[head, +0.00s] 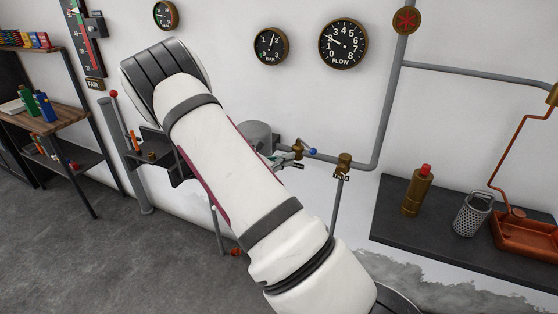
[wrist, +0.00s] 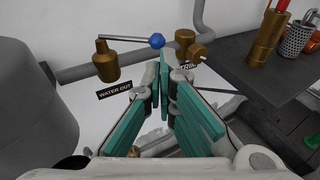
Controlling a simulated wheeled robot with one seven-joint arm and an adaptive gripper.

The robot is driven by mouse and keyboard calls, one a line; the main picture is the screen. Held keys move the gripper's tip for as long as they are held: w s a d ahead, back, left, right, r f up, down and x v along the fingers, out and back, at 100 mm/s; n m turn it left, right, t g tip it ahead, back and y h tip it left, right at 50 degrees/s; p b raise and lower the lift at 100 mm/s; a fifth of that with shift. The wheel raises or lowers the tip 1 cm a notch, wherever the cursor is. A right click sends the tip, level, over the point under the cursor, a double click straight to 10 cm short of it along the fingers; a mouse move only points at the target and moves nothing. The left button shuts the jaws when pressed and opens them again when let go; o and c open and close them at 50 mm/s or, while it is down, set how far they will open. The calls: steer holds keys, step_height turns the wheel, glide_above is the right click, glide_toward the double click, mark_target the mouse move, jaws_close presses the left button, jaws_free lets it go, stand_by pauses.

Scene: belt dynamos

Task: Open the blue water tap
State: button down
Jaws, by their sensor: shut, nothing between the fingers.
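The water tap (wrist: 105,62) has a brass body on a grey pipe, above a "WATER OUT" label. Its thin lever runs right, roughly level in the wrist view, and ends in a blue ball (wrist: 157,41). In the head view the blue ball (head: 313,151) shows just past my arm, right of the brass body (head: 298,150). My gripper (wrist: 164,72), with teal finger pads, is shut and empty. Its tips appear just below the blue ball in the wrist view; I cannot tell whether they touch it. In the head view my gripper (head: 285,160) is partly hidden by my arm.
A second brass fitting (head: 344,161) with a label sits right of the tap. A grey tank (wrist: 25,105) stands left. A dark bench (head: 400,238) at right carries a brass bottle (head: 418,190) and a perforated metal cup (head: 472,213). Gauges (head: 343,43) hang above.

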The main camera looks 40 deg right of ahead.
mark_target(312, 153)
steer(key=p+x, duration=0.1)
steer(key=x, duration=0.7)
steer(key=shift+d+f, duration=0.1)
steer(key=shift+d, duration=0.05)
steer(key=shift+s, duration=0.1)
